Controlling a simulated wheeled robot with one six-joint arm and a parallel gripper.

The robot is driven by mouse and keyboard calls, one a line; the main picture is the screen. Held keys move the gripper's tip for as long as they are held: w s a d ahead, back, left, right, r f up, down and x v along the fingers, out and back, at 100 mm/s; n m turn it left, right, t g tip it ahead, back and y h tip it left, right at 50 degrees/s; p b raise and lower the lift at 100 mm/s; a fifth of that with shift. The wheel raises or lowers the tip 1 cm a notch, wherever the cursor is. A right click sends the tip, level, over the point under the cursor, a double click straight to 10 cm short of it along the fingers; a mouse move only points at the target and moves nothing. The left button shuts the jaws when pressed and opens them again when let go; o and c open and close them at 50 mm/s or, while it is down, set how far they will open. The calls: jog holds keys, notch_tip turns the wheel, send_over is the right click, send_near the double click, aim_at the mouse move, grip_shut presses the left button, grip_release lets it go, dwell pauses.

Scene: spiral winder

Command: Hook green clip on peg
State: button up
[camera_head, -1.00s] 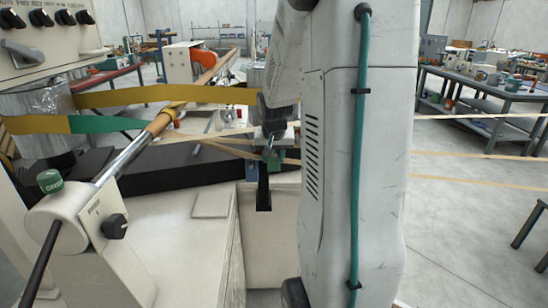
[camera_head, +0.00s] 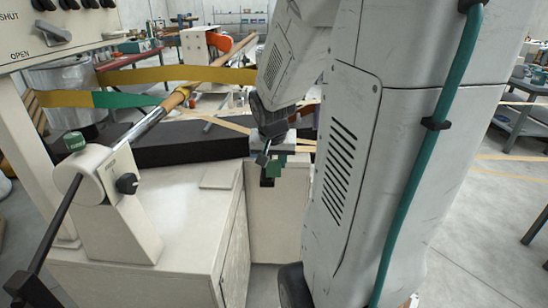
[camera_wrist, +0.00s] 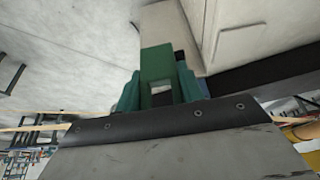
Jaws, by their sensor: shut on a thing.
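The green clip (camera_head: 275,168) hangs below my gripper (camera_head: 266,158) in the head view, in front of the pale machine cabinet. In the wrist view the clip (camera_wrist: 156,62) is a flat green frame with a window, held between the teal fingers of my gripper (camera_wrist: 159,90). A short dark piece (camera_head: 267,182), which looks like the peg, shows on the cabinet just below and behind the clip. The clip covers part of it, and I cannot tell whether they touch. The clip does not visibly surround it.
A pale cabinet (camera_head: 150,245) with a roller shaft (camera_head: 160,112) stands at the left. Yellow-green webbing (camera_head: 125,99) and a long black block (camera_head: 190,142) lie behind. My arm hides much of the right side. Open floor (camera_head: 470,230) is at the right.

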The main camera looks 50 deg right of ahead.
jog(key=shift+r, duration=0.45)
